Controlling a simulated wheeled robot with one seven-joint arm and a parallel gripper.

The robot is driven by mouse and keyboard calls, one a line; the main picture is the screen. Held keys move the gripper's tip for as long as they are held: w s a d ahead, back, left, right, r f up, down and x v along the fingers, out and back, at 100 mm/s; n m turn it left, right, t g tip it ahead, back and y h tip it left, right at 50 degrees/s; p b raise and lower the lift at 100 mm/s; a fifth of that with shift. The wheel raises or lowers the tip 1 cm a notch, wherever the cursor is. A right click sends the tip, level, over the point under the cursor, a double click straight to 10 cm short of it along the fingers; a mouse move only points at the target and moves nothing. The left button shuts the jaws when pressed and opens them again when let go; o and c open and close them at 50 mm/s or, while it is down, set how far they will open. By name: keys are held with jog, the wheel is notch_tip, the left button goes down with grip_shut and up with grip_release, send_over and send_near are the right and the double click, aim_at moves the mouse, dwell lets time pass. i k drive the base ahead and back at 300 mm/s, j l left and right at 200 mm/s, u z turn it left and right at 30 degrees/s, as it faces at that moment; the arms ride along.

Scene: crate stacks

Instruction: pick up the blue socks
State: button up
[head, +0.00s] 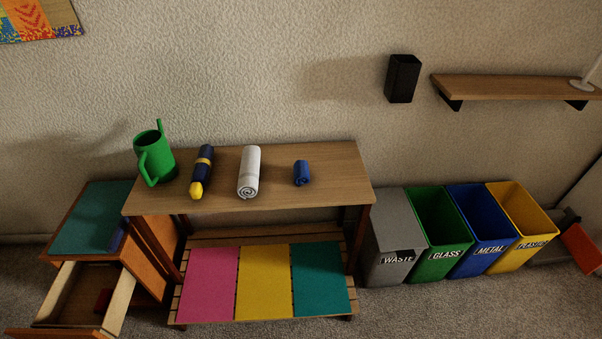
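The blue socks (301,173) look like a small blue roll. They lie on the right part of the wooden table top (334,188), in the head view. A rolled white towel (249,172) lies to their left, with a gap between them. My gripper is not in view.
An open drawer (118,300) juts out at lower left. Bins, including a grey one (393,271), stand right of the table. A shelf (510,87) hangs above them.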

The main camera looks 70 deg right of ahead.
aim_at(301, 169)
jog(key=k+l, duration=0.65)
jog(key=k+l+z, duration=0.1)
jog(key=k+l, duration=0.5)
jog(key=l, duration=0.25)
jog(key=k+l, duration=0.1)
jog(key=l, duration=0.25)
jog(key=k+l, duration=0.15)
jog(key=l, duration=0.2)
jog(key=k+l, duration=0.1)
jog(key=l, duration=0.2)
jog(key=z, duration=0.05)
